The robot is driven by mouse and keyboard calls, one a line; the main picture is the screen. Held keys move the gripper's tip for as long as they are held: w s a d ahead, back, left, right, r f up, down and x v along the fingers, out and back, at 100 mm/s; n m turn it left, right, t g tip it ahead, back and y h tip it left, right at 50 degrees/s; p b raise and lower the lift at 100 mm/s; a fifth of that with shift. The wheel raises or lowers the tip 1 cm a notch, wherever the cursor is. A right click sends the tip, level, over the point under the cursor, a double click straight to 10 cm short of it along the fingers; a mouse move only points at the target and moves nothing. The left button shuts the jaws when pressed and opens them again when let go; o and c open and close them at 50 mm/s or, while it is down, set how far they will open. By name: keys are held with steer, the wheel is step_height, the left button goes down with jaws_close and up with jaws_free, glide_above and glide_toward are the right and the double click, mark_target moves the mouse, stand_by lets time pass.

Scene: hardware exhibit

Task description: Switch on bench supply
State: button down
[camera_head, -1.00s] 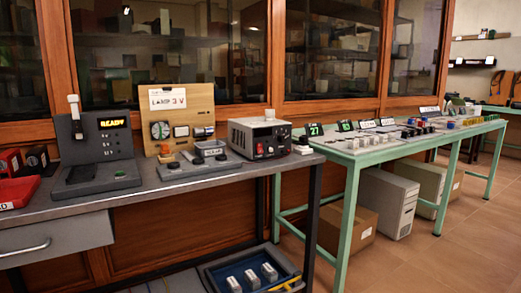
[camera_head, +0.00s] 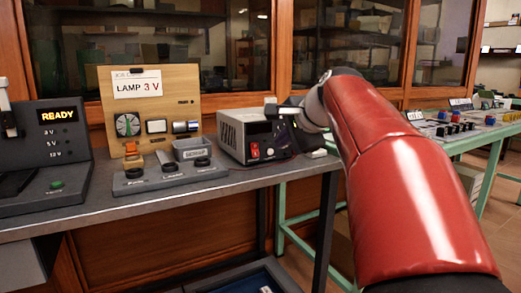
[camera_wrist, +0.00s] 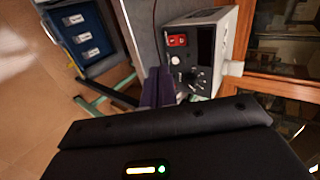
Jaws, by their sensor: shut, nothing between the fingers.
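The bench supply (camera_head: 232,130) is a grey box standing on the right end of the grey bench. Its front has a red rocker switch (camera_head: 254,151) and a dark display. In the wrist view the supply (camera_wrist: 218,22) appears turned on its side, with the red switch (camera_wrist: 177,40) near a pale knob and a dark knob. My gripper (camera_wrist: 160,85) is shut and empty, in front of the panel and apart from the switch. I cannot tell which way the switch is set.
A wooden lamp panel (camera_head: 154,92) reading "LAMP 3 V" stands left of the supply, with a knob box (camera_head: 170,177) before it. A dark unit (camera_head: 60,116) showing "READY" is farther left. A green table (camera_head: 455,145) with small parts stands to the right.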

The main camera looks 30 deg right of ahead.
steer(key=shift+w+d+r, duration=0.3)
steer(key=shift+w+d, duration=0.1)
steer(key=shift+d, duration=0.05)
glide_toward(256, 155)
steer(key=x, duration=0.5)
steer(key=shift+w+f+b, duration=0.1)
steer(key=shift+f+b, duration=0.25)
steer(key=shift+w+f, duration=0.15)
steer(key=shift+w, duration=0.3)
